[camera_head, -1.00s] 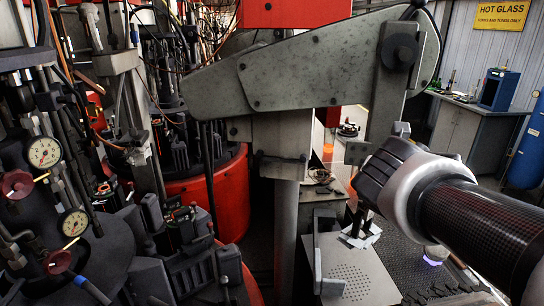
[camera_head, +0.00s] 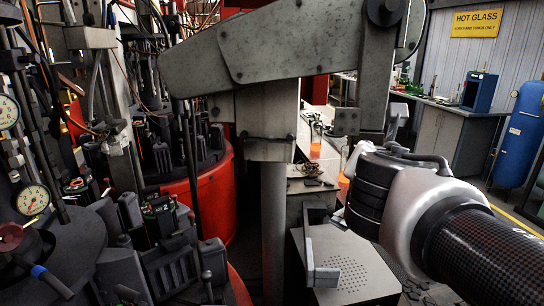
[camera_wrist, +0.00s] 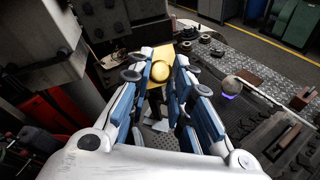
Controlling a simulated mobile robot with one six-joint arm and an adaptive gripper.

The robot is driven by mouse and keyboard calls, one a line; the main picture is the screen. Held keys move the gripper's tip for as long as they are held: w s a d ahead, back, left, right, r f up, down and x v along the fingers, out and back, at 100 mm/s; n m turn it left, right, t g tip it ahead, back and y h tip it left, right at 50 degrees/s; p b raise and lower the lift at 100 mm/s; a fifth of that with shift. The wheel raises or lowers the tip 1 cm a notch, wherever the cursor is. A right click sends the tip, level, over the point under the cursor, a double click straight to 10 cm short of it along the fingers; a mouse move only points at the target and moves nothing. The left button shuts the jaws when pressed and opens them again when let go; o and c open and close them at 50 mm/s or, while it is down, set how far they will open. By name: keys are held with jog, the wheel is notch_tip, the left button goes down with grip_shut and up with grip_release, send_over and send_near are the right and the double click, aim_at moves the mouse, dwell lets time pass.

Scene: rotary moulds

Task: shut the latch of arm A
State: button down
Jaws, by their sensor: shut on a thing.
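My gripper (camera_wrist: 160,78) has its blue-padded fingers closed around a brass-coloured round knob (camera_wrist: 161,70). A yellow flat piece (camera_wrist: 160,54) shows just beyond the knob. In the head view my gripper (camera_head: 341,214) is at the right, below the hanging link (camera_head: 375,80) of a large grey machine arm (camera_head: 270,58). Its fingertips and what they hold are mostly hidden there by the hand. I cannot tell which machine arm is arm A, and I cannot make out its latch.
A perforated grey plate (camera_head: 345,268) lies below my gripper. A grey post (camera_head: 274,220) and a red drum (camera_head: 190,200) stand left of it. Moulds and gauges (camera_head: 33,199) crowd the left. A bench (camera_head: 440,130) and blue tank (camera_head: 520,135) stand back right.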

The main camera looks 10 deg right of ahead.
jog(key=shift+r, duration=0.2)
jog(key=c, duration=1.8)
grip_release()
jog(key=o, duration=0.4)
jog(key=shift+f, duration=0.15)
jog(key=shift+s, duration=0.1)
jog(key=v, duration=1.2)
